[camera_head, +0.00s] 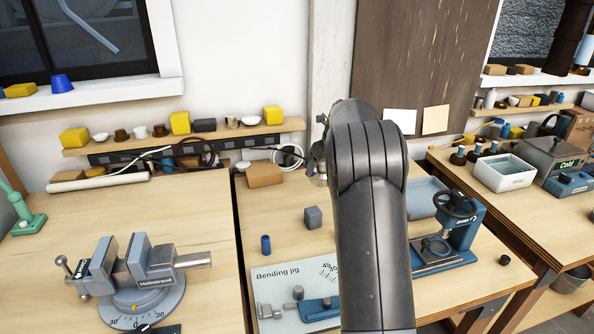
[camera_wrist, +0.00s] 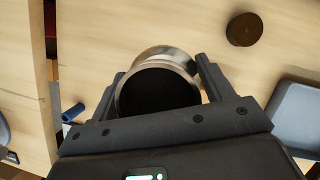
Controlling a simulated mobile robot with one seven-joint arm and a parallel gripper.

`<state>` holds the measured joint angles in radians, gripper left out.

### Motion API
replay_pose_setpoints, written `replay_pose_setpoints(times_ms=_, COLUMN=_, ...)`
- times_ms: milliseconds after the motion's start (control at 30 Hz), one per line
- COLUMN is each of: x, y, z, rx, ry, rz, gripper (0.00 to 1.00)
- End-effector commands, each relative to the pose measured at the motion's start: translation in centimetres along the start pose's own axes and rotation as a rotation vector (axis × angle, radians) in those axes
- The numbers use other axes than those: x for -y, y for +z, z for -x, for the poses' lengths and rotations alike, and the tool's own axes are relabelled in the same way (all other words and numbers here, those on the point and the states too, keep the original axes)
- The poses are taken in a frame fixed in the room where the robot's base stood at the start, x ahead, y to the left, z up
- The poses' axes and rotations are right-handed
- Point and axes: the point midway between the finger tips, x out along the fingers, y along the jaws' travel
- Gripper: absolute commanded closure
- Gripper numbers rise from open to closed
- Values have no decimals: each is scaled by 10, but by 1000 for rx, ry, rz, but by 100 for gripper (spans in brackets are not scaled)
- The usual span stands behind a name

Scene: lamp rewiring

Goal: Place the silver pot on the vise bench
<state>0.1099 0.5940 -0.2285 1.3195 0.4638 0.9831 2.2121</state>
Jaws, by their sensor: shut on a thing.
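The silver pot (camera_wrist: 157,82) is a round metal vessel with a dark opening, seen in the wrist view between the two fingers of my gripper (camera_wrist: 162,74). My gripper is shut on it. In the head view, my dark arm hides most of the gripper (camera_head: 318,158); only a bit of metal shows at its left edge, over the back of the middle bench. The vise bench (camera_head: 62,222) is the wooden bench at the left, with a grey vise (camera_head: 140,275) near its front.
The middle bench (camera_head: 285,225) holds a grey cube (camera_head: 313,217), a blue cylinder (camera_head: 266,244), a bending jig (camera_head: 300,290) and a blue press (camera_head: 450,235). A cardboard box (camera_head: 264,176) and coiled cables are at its back. A narrow gap separates the two benches.

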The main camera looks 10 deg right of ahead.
Motion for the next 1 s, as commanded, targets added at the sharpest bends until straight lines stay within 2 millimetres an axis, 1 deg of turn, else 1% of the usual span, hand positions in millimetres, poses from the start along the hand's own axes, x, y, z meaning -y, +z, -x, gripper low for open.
replay_pose_setpoints(times_ms=100, x=3, y=-3, z=7, rx=2, ry=-1, rz=0, gripper=58)
replay_pose_setpoints(times_ms=300, x=3, y=-4, z=8, rx=2, ry=0, rz=2, gripper=58)
replay_pose_setpoints(times_ms=367, x=-1, y=-1, z=8, rx=1, ry=1, rz=6, gripper=58)
replay_pose_setpoints(times_ms=467, x=-18, y=8, z=7, rx=0, ry=6, rz=21, gripper=58)
replay_pose_setpoints(times_ms=567, x=-48, y=24, z=5, rx=-2, ry=16, rz=44, gripper=58)
replay_pose_setpoints(times_ms=667, x=-87, y=42, z=5, rx=-3, ry=25, rz=75, gripper=58)
replay_pose_setpoints(times_ms=700, x=-104, y=48, z=4, rx=-4, ry=30, rz=87, gripper=58)
replay_pose_setpoints(times_ms=767, x=-127, y=57, z=4, rx=-5, ry=37, rz=104, gripper=58)
replay_pose_setpoints(times_ms=800, x=-144, y=63, z=5, rx=-5, ry=40, rz=116, gripper=58)
replay_pose_setpoints(times_ms=967, x=-209, y=80, z=8, rx=-4, ry=59, rz=162, gripper=58)
replay_pose_setpoints(times_ms=1000, x=-226, y=84, z=10, rx=-3, ry=64, rz=173, gripper=58)
